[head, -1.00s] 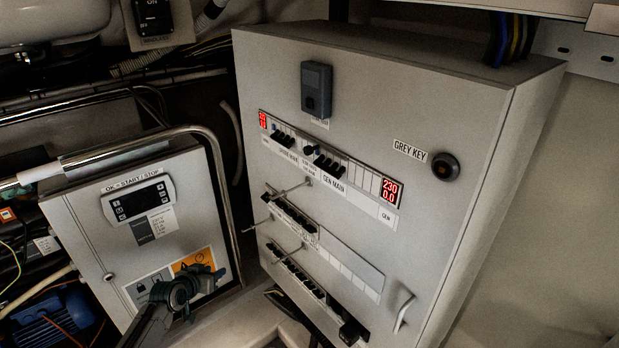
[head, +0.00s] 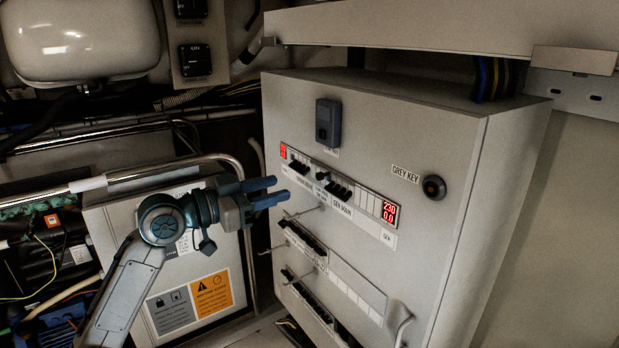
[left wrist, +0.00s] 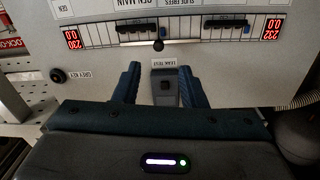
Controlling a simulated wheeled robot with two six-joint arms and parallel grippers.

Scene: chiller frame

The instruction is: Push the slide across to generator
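The breaker row (head: 375,208) is on the face of a grey cabinet. A small dark knob, which looks like the slide (head: 321,175), sits between two black breaker blocks, near the "GEN MAIN" label. The knob also shows at the upper middle of the left wrist view (left wrist: 158,45). My left gripper (head: 280,190) is open and empty, its blue fingers pointing at the cabinet from the left. In the left wrist view its fingers (left wrist: 161,92) stand apart on either side of the "LEAK TEST" box (left wrist: 164,88), below the knob. My right gripper is not seen.
The "GREY KEY" switch (head: 433,187) is right of the row. Thin rods (head: 300,211) stick out from the lower breaker rows. A metal rail (head: 150,172) runs behind my left arm. A cabinet handle (head: 403,328) is at the lower right.

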